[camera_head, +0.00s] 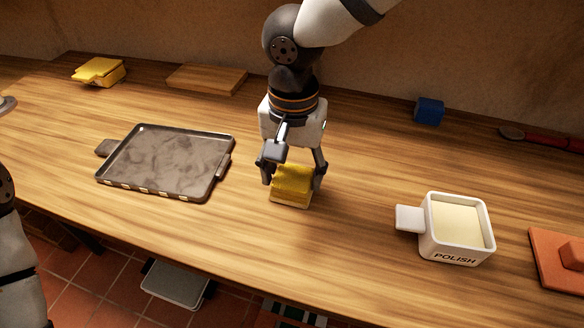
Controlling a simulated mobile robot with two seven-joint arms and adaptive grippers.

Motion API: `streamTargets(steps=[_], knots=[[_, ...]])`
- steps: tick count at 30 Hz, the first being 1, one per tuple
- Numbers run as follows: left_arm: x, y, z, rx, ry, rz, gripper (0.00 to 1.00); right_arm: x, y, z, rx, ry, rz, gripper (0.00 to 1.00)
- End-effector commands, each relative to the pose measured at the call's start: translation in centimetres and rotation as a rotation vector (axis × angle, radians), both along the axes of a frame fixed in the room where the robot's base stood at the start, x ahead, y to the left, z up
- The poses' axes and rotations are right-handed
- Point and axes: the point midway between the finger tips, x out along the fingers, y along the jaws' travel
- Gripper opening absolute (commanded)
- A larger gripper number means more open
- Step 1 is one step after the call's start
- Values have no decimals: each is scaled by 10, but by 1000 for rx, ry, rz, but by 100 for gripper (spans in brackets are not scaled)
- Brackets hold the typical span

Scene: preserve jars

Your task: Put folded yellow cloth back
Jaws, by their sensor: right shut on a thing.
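The folded yellow cloth (292,184) is at the middle of the wooden table. My right gripper (292,180) comes down from above and is shut on it, with a finger on each side. The cloth is on or just above the table top; I cannot tell which. A second yellow folded item (98,71) lies at the far left of the table. My left gripper is out of view; only part of my left arm shows at the left edge.
A dark tray (168,163) with smudges lies left of my right gripper. A white POLISH container (457,230) stands to the right. A wooden board (207,79), a blue block (429,110), a red-handled tool (548,139) and an orange mat (552,262) are around.

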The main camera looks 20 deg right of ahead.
Motion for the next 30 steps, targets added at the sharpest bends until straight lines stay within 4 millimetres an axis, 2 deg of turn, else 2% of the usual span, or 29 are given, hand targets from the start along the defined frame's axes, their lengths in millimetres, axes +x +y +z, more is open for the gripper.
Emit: streamTargets(steps=[7,8,10,11,19,22,30], knots=[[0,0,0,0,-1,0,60,0,0,-2,1,0,-2,29],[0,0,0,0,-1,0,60,0,0,-3,0,0,-2,60],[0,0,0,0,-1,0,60,0,0,-2,1,-1,-1,76],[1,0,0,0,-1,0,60,0,0,-2,1,-1,-1,78],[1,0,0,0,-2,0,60,0,0,-2,0,-1,-1,78],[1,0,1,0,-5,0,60,1,1,7,2,-5,0,78],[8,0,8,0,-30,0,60,1,0,79,4,-9,-3,78]])
